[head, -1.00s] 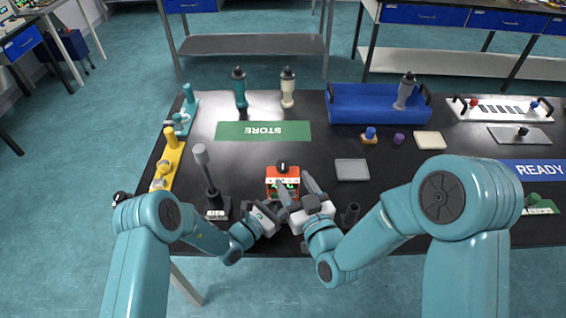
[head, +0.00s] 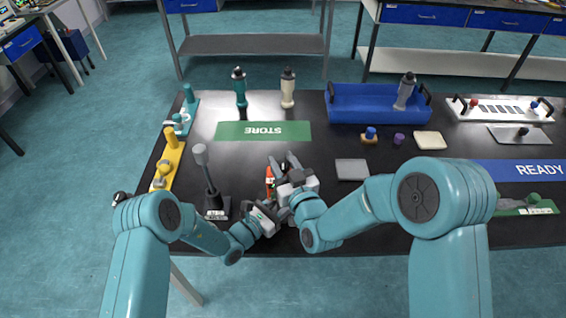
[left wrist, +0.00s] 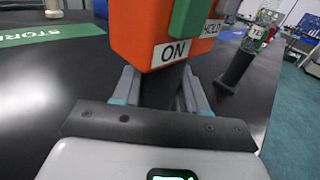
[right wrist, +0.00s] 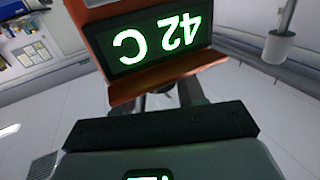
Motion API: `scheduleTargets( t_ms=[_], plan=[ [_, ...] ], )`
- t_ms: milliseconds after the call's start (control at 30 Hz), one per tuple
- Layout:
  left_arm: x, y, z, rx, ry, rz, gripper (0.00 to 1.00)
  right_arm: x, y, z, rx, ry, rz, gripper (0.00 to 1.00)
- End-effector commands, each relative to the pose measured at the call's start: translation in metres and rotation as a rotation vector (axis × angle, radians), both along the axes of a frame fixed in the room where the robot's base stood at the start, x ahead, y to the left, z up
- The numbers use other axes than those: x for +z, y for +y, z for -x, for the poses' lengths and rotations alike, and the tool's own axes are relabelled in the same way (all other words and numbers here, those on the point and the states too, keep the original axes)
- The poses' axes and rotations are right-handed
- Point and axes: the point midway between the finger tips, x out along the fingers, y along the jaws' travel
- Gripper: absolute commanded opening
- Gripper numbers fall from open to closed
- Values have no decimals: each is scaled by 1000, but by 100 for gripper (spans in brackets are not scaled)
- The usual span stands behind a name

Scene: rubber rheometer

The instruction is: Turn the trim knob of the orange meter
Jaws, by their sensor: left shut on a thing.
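The orange meter (head: 269,184) is mostly hidden behind my right gripper in the head view. The left wrist view shows its orange body (left wrist: 150,30) with ON and HOLD labels and a green part. In the right wrist view its lit display (right wrist: 160,42) reads 42 C upside down. My left gripper (left wrist: 160,88) is shut on the meter's dark lower stem. My right gripper (head: 281,160) is at the meter's upper end, its fingers apart. The trim knob is hidden in the head view; I cannot tell whether the fingers touch it.
A grey-topped post (head: 201,155) stands left of the meter, beside a yellow rack (head: 172,158). A green STORE mat (head: 262,131) lies behind it. A grey plate (head: 351,169) lies to the right, and a blue tray (head: 360,116) at the back.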

Motion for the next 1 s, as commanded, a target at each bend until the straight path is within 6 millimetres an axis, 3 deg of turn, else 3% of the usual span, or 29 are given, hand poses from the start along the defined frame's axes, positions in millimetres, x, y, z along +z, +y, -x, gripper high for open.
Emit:
scheduleTargets(
  t_ms=[267, 1000],
  plan=[
    [-2, 0, 1, 0, 5, -2, 5, 0, 1, 0, -54, -1, -2, 8],
    [-2, 0, 1, -1, 5, -2, 5, 0, 0, -1, -484, -3, 1, 8]
  ],
)
